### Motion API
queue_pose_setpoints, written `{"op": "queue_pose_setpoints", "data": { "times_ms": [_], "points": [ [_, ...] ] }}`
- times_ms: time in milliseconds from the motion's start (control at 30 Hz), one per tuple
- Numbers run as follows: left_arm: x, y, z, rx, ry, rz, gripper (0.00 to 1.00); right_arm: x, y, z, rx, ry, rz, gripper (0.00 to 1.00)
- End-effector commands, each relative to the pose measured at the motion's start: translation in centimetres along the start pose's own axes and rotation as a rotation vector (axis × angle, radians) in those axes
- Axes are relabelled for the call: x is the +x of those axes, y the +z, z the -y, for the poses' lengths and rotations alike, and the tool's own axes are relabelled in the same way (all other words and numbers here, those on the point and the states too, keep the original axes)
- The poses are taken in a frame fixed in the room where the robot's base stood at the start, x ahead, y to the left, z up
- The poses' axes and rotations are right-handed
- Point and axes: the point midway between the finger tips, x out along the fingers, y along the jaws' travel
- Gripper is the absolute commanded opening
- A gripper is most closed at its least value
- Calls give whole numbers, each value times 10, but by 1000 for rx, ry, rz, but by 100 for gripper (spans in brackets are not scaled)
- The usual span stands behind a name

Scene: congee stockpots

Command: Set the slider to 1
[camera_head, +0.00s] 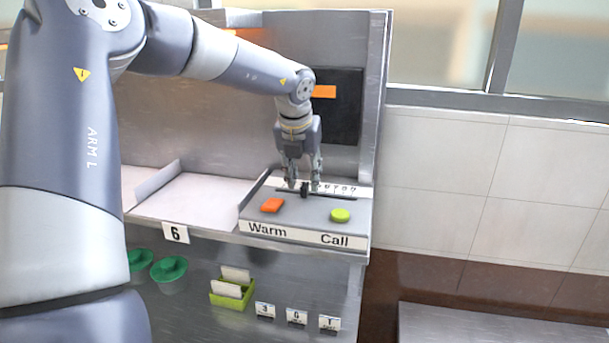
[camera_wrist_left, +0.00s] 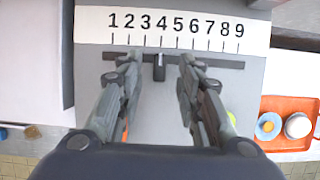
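The slider is a dark horizontal track (camera_wrist_left: 222,64) with a small dark knob (camera_wrist_left: 160,68) on a grey panel, below a white strip numbered 1 to 9 (camera_wrist_left: 185,22). In the left wrist view the knob stands under the 4. My left gripper (camera_wrist_left: 160,78) is open, with one finger on each side of the knob and a gap on both sides. In the head view my left gripper (camera_head: 304,185) reaches down over the slider from above and hides part of the number strip. My right gripper is not in view.
An orange button (camera_head: 272,205) and a green button (camera_head: 340,215) sit in front of the slider, above the Warm and Call labels. The left wrist view shows an orange tray (camera_wrist_left: 290,106) with dishes at the right. Green bowls (camera_head: 169,269) stand on a lower shelf.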

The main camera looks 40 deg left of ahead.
Motion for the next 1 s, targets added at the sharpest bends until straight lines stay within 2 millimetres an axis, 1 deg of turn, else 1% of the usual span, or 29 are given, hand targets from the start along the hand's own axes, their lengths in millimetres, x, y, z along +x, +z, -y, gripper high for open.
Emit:
{"op": "queue_pose_setpoints", "data": {
  "times_ms": [33,200,500,533,567,600,667,700,867,933,1000],
  "points": [
    [5,1,0,0,1,-2,33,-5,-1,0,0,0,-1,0],
    [19,0,0,-1,0,0,33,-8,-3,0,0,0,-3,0],
    [22,0,0,-1,-1,1,33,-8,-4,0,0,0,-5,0],
    [22,0,0,-1,-1,1,31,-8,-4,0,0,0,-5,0],
    [22,0,0,-1,-1,1,24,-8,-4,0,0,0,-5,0],
    [22,0,0,-1,-1,1,15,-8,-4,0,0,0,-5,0],
    [22,0,0,-1,-1,2,2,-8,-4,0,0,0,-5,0],
    [22,0,0,-1,-1,2,0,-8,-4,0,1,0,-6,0],
    [22,1,0,-1,-1,2,0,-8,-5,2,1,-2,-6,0],
    [22,3,-4,-2,-2,3,0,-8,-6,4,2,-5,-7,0],
    [22,8,-15,-6,-3,6,0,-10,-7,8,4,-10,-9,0]
  ]
}}
